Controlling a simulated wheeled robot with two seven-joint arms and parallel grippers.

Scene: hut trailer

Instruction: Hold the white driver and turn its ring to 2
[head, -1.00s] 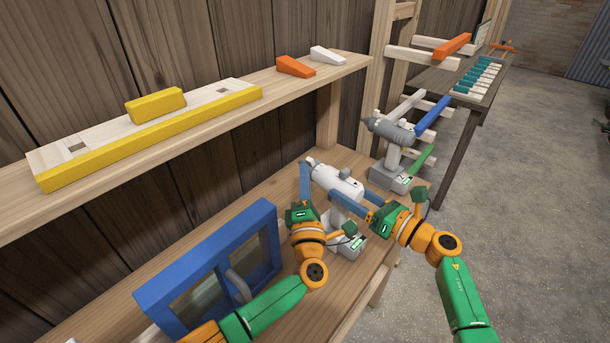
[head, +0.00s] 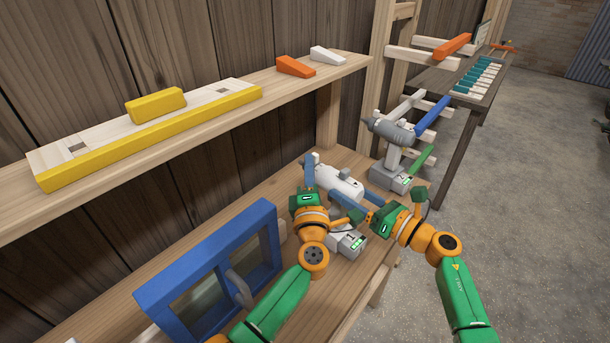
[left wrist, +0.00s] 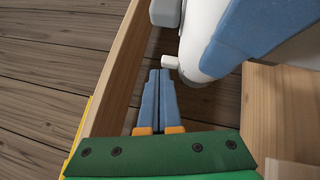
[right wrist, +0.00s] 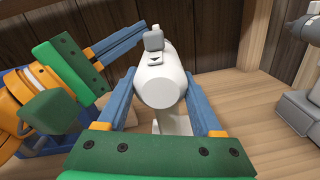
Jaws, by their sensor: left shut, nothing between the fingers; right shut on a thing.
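My right gripper (head: 340,196) is shut on the driver's body from the right; the right wrist view shows the white body (right wrist: 160,88) between both blue fingers. A grey tip (right wrist: 154,40) and a dark arrow mark show at its far end. My left gripper (head: 309,165) is shut and empty beside the driver's front end. In the left wrist view its closed fingers (left wrist: 158,85) are next to a small white nub (left wrist: 171,62). The ring's setting is not readable.
A grey driver (head: 391,130) stands farther back on the shelf. A blue-framed window piece (head: 160,299) stands at the left. The upper shelf (head: 310,87) holds a yellow block (head: 155,105) and wedges. Bare wood shows at the shelf's front.

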